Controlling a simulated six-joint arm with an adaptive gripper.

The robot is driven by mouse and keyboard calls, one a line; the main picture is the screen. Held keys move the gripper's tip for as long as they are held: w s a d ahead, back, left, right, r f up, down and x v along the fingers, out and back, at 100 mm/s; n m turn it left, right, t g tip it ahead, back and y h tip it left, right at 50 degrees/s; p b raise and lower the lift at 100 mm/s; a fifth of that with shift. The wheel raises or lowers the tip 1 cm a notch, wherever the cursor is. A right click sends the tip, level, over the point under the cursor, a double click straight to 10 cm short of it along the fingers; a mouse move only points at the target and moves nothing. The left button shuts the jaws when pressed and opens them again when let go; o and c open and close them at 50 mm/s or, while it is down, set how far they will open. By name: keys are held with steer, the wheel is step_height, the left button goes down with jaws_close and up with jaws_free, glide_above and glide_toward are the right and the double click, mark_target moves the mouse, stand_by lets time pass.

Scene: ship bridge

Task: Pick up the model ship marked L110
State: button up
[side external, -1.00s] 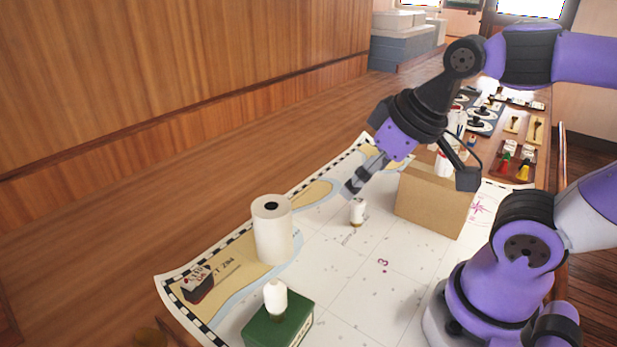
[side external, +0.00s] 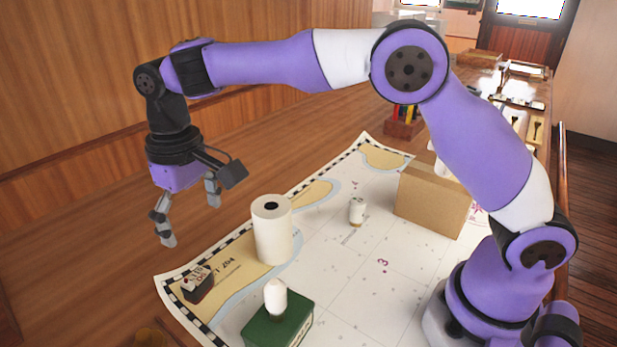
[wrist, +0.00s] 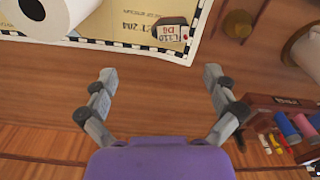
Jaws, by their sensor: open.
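The model ship (side external: 198,285) is a small dark-hulled piece with a pale top and red marks. It lies on the chart near its left corner. In the wrist view the ship (wrist: 171,33) shows red lettering that reads L110, with more red letters beside it.
A white paper roll (side external: 272,235) stands upright close to the ship. A green box (side external: 279,322) with a white knob-like piece is in front. A small white cylinder (side external: 357,211) and a cardboard box (side external: 433,200) are farther right. The chart's middle (side external: 340,270) is clear.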

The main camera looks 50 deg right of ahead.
mark_target(199, 277)
steer(key=f, duration=0.4)
steer(key=a+f, duration=0.1)
steer(key=f, duration=0.6)
steer(key=shift+w+a+f, duration=0.2)
steer(key=shift+a+f, duration=0.1)
steer(key=shift+a, duration=0.1)
steer(key=c, duration=1)
steer(key=shift+c, duration=0.2)
